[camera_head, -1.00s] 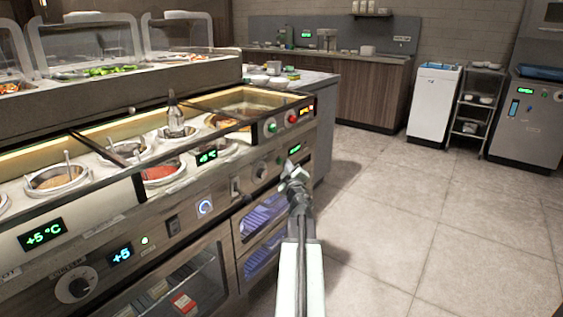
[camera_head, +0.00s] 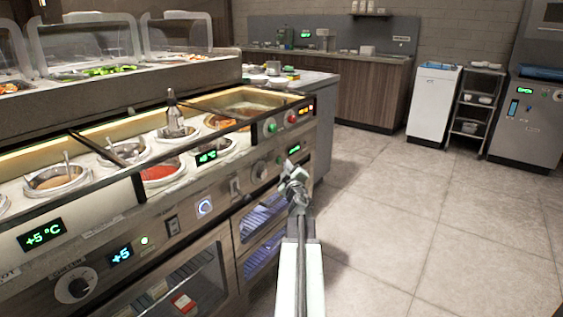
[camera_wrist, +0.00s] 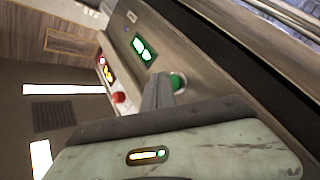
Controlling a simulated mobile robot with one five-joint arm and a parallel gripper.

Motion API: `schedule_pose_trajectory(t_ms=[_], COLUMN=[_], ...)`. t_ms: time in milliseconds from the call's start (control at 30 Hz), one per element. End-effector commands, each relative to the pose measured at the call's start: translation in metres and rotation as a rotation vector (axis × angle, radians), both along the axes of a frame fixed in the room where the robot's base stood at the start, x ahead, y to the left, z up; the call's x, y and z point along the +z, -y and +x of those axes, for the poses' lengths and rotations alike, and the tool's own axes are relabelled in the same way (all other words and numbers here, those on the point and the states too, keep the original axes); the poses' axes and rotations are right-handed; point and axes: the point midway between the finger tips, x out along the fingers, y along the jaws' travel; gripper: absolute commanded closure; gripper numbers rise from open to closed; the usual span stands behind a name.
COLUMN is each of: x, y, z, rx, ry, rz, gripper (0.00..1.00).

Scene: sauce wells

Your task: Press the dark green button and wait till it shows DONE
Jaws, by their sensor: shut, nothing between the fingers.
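The green button (camera_head: 271,127) is on the upper front panel of the sauce counter, left of a red button (camera_head: 292,117). In the wrist view the green button (camera_wrist: 178,82) shows beside my finger, which hides part of it. A green-lit display (camera_head: 294,149) sits on the panel below the buttons; its text is too small to read. My gripper (camera_head: 293,170) is shut and empty, in front of the panel and lower than the green button in the head view. In the wrist view its fingers (camera_wrist: 160,88) point toward the panel; I cannot tell whether they touch it.
The sauce counter (camera_head: 140,190) with wells, knobs and other displays fills the left. A small amber display (camera_wrist: 106,71) is near the red button. Open tiled floor (camera_head: 420,215) lies to the right. A white cabinet (camera_head: 433,105) and a shelf cart stand at the back.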

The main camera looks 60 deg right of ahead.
Motion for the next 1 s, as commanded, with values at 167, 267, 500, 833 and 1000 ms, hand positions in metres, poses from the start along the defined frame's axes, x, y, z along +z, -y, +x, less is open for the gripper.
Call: schedule_pose_trajectory(t_ms=[167, 267, 500, 833, 1000], x=[0.000, 0.000, 0.000, 0.000, 0.000], y=[0.000, 0.000, -0.001, -0.001, -0.001], z=[0.001, 0.004, 0.010, 0.011, 0.013], rx=[0.000, 0.000, 0.001, 0.001, 0.002], ry=[0.000, 0.000, 0.000, 0.000, 0.000], rz=[0.000, 0.000, 0.000, 0.000, -0.001], gripper=[1.00, 1.00, 1.00, 1.00, 1.00])
